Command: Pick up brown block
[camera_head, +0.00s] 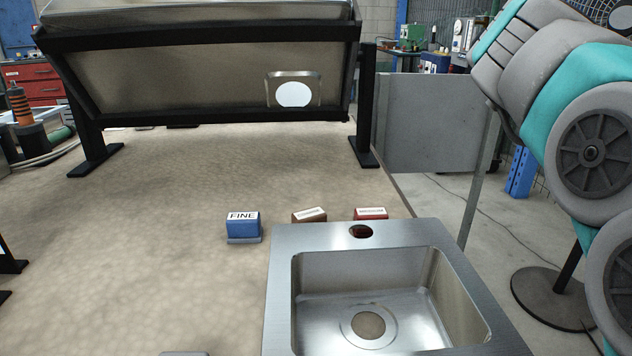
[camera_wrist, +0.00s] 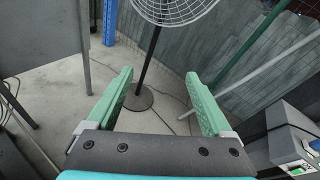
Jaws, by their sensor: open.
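The brown block (camera_head: 309,215) sits on the worktop just behind the back rim of the steel sink (camera_head: 290,237). It has a white label on top, and its lower part is hidden by the sink rim. My gripper (camera_wrist: 160,88) shows in the wrist view with two green fingers spread apart and nothing between them. It points towards the floor and a fan, away from the blocks. The gripper is not in the head view, where only my arm shows at the right.
A blue block (camera_head: 243,225) marked FINE stands left of the brown block, and a red block (camera_head: 370,213) stands right of it. A black-framed metal bin (camera_head: 200,75) stands behind on the worktop (camera_head: 150,270). A fan (camera_wrist: 172,10) stands on the floor.

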